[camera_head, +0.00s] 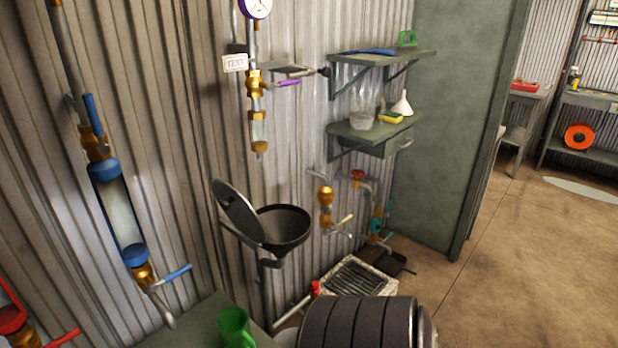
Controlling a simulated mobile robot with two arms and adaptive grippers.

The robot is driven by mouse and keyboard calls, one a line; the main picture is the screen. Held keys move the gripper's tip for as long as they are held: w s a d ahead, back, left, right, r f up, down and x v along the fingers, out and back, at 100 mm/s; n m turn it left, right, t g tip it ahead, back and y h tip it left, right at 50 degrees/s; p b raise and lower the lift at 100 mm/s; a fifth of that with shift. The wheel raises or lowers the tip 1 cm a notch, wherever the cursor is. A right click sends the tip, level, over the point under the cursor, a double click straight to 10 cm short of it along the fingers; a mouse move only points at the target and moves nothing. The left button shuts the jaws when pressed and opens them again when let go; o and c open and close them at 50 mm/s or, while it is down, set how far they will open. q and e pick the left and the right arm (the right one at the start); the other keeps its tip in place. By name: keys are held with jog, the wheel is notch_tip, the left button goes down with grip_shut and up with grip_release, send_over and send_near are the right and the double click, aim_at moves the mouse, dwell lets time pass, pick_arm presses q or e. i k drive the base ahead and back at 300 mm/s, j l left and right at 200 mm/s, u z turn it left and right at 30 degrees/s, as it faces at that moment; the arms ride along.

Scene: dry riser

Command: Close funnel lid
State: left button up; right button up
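A dark funnel (283,228) is mounted on a stand in front of the corrugated wall, near the middle of the camera_head view. Its round lid (238,211) stands open, tilted up at the funnel's left side. The inside of the funnel shows. Neither of my grippers is in view, and nothing touches the lid.
A green cup (235,328) stands on a table (187,332) at the bottom. A dark ribbed cylinder (358,322) lies at the bottom centre. Valves and pipes (327,205) line the wall. Shelves (372,128) hang right of the funnel. Open floor (540,260) lies at the right.

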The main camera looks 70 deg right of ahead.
aim_at(236, 207)
jog(key=z, duration=1.85)
jog(key=i+l, duration=0.1)
jog(key=l, duration=0.15)
jog(key=i+l+z, duration=0.15)
jog(key=l, duration=0.05)
